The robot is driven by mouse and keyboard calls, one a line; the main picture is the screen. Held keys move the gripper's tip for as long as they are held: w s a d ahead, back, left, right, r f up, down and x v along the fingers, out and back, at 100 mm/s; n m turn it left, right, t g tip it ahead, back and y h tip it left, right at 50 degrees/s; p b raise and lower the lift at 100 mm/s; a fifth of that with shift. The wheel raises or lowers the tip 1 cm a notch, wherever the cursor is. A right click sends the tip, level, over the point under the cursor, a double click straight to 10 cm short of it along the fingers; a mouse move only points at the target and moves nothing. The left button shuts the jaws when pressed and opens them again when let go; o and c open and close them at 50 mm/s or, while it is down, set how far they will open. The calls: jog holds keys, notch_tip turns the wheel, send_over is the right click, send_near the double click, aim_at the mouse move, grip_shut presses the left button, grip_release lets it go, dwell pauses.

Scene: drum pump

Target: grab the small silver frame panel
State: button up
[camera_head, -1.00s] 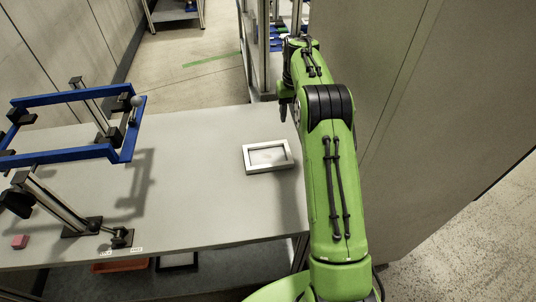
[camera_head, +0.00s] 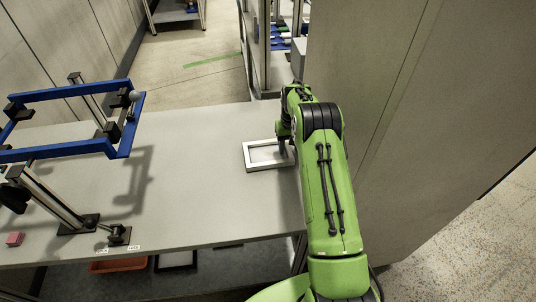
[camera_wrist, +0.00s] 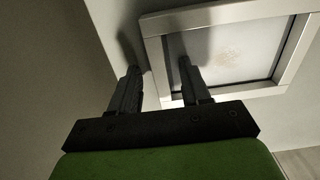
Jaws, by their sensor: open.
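The small silver frame panel (camera_head: 262,165) lies flat on the grey table at its right part. It is a rectangular frame with a pale inner panel, and the arm hides its right edge in the head view. In the wrist view the frame (camera_wrist: 215,15) fills the upper right. My gripper (camera_wrist: 158,65) is open and empty. One finger points at the outside of a frame side and the other shows over the inner panel, so that side lies between them in the picture. I cannot tell whether the fingers touch it. In the head view my gripper (camera_head: 284,150) is at the frame's right side.
A blue frame (camera_head: 125,150) on metal posts stands at the table's left. A small pink block (camera_head: 15,239) lies at the front left. A tall grey wall (camera_head: 375,90) is close on the right. The table's middle is clear.

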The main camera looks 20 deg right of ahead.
grip_shut()
jog(key=shift+r, duration=0.1)
